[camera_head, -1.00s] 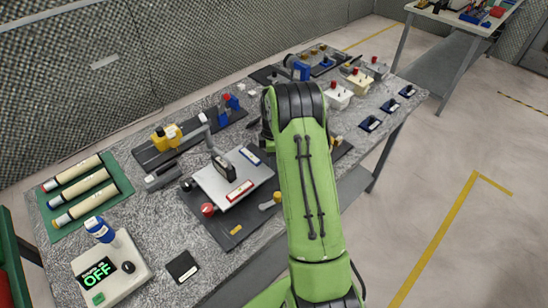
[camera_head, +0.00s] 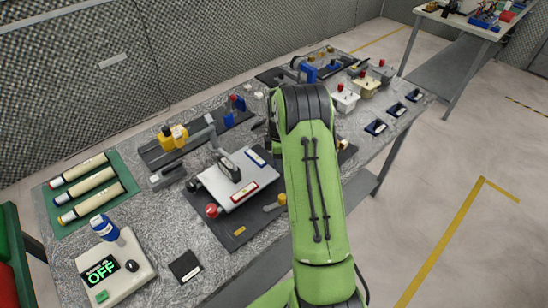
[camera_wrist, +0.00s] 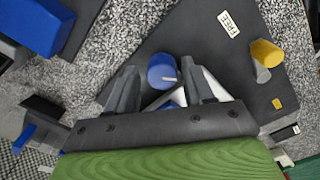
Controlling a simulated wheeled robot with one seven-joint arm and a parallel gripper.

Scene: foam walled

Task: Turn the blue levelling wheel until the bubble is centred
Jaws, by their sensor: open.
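A blue round wheel or knob (camera_wrist: 162,71) with a small pale mark sits between the fingertips of my gripper (camera_wrist: 160,82) in the wrist view. The fingers are apart, one on each side of it; whether either touches it is unclear. A white edge shows just below the wheel. In the head view a pale levelling plate (camera_head: 225,192) rests on a dark base, with a red-framed vial (camera_head: 241,190) and a blue-framed vial (camera_head: 255,157) on it. The bubbles are too small to read. My arm hides the gripper and the blue wheel there.
A yellow knob (camera_wrist: 265,54) and a FREE label (camera_wrist: 229,24) are on the dark board in the wrist view. A blue block (camera_wrist: 36,22) lies upper left. In the head view, a red knob (camera_head: 212,211) stands at the plate's left and an OFF display box (camera_head: 122,275) front left.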

